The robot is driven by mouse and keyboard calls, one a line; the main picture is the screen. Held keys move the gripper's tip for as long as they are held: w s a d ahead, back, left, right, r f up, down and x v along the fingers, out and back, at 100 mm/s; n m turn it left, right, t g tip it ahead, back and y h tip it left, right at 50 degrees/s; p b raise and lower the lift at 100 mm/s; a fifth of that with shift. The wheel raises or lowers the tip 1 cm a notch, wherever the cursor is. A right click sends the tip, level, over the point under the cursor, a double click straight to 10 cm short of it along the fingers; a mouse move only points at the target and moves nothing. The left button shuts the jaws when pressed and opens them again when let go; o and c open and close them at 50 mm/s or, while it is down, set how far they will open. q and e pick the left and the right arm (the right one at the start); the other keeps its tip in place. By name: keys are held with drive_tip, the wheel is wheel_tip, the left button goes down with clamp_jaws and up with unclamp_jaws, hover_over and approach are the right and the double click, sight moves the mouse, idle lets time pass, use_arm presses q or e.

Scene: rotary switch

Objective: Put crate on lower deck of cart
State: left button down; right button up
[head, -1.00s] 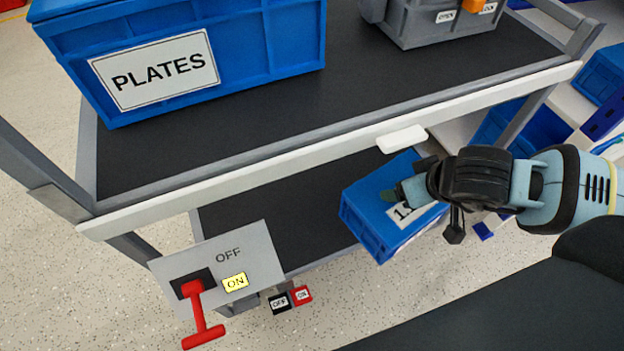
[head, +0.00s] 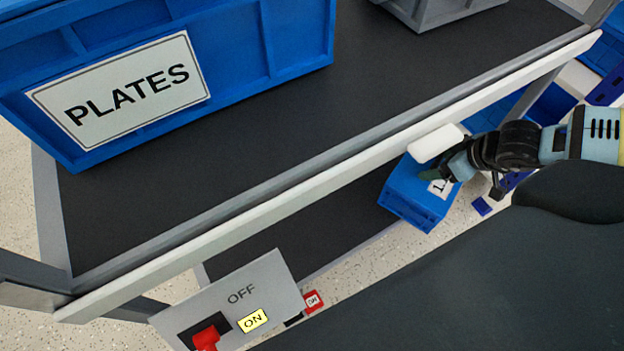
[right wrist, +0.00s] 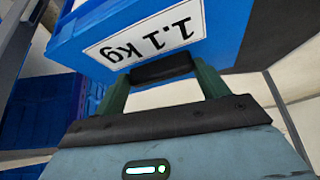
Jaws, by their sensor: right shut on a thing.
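The small blue crate (head: 405,196) with a white "1.1 kg" label is at the right end of the cart's lower deck (head: 320,228), overlapping its front edge in the head view. I cannot tell whether it touches the deck. My right gripper (head: 440,172) is shut on the crate at its labelled side. In the right wrist view the crate (right wrist: 225,28) is tilted in front of the green fingers (right wrist: 160,85), with a black piece between them. My left gripper is not in view.
The cart's upper deck (head: 300,125) holds a large blue PLATES bin (head: 250,50) and a grey bin (head: 430,12). A switch panel (head: 255,285) with a red handle (head: 206,338) hangs at lower left.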

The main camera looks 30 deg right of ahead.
drive_tip(key=shift+w+a+r, duration=0.1)
drive_tip(key=shift+w, duration=0.05)
